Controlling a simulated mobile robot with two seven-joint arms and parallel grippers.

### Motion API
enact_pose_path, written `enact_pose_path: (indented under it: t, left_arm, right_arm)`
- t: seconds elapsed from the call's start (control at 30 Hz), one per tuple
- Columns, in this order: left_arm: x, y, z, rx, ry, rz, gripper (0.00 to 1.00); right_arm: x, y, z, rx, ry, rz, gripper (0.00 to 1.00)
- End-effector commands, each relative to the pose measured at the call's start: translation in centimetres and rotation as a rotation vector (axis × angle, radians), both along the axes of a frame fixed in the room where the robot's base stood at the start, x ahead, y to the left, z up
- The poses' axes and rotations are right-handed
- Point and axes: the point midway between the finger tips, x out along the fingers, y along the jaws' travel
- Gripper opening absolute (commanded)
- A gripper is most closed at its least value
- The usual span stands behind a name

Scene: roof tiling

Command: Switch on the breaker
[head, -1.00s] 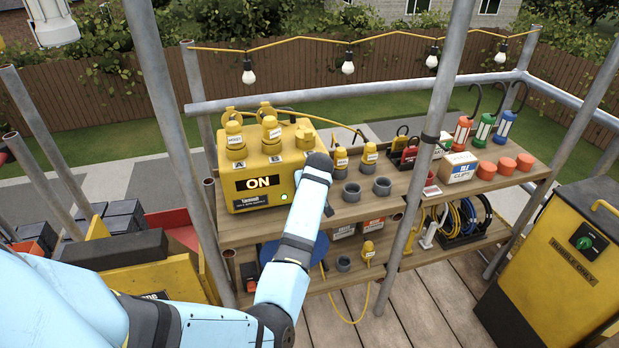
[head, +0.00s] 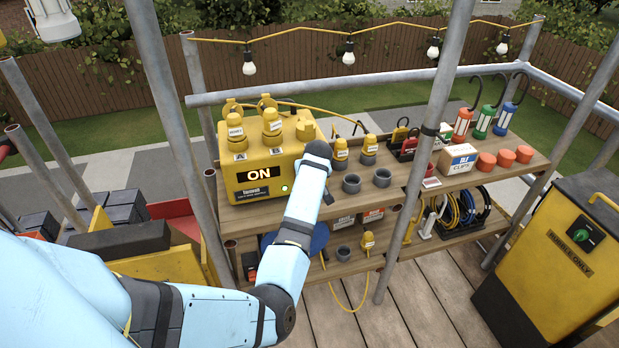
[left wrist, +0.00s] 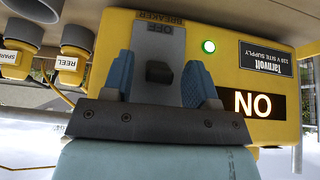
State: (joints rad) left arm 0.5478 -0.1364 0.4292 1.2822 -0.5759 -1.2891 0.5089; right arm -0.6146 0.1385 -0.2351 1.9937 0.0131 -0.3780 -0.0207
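The yellow site supply box (head: 232,190) stands on the shelf, and its display (head: 261,173) reads ON. A green light (head: 285,188) is lit beside the display; in the left wrist view the light (left wrist: 208,46) is also lit. The breaker, a dark block-like switch (left wrist: 159,72) on a grey plate marked OFF and BREAKER, shows in the left wrist view. My left gripper (left wrist: 159,85) is open, its blue fingers on either side of the switch with gaps between. In the head view my left arm hides the gripper and the breaker. My right gripper is not in view.
Yellow plugs (head: 341,152) and grey sockets (head: 351,184) sit right of the box. Scaffold poles (head: 421,150) stand in front of the shelf (head: 420,199). A yellow cabinet (head: 551,265) is at right. Boards (head: 430,300) in front of it are clear.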

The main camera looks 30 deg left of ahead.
Motion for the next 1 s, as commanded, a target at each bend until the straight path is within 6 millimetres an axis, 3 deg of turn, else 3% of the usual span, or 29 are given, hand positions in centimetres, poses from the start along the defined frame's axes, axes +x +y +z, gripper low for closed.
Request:
enact_pose_path:
  t: [0.27, 0.7, 1.0]
  left_arm:
    - [-0.6, -0.8, 1.6, 0.001, -0.001, -0.001, 0.53]
    - [-3.6, -4.2, 9.8, -0.002, -0.002, 0.001, 0.53]
    - [-4.4, -5.1, 12.0, 0.0, 0.0, 0.0, 0.53]
  right_arm:
    - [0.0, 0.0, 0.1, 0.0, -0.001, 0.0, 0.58]
    - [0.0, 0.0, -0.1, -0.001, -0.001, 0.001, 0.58]
    - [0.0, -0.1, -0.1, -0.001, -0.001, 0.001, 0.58]
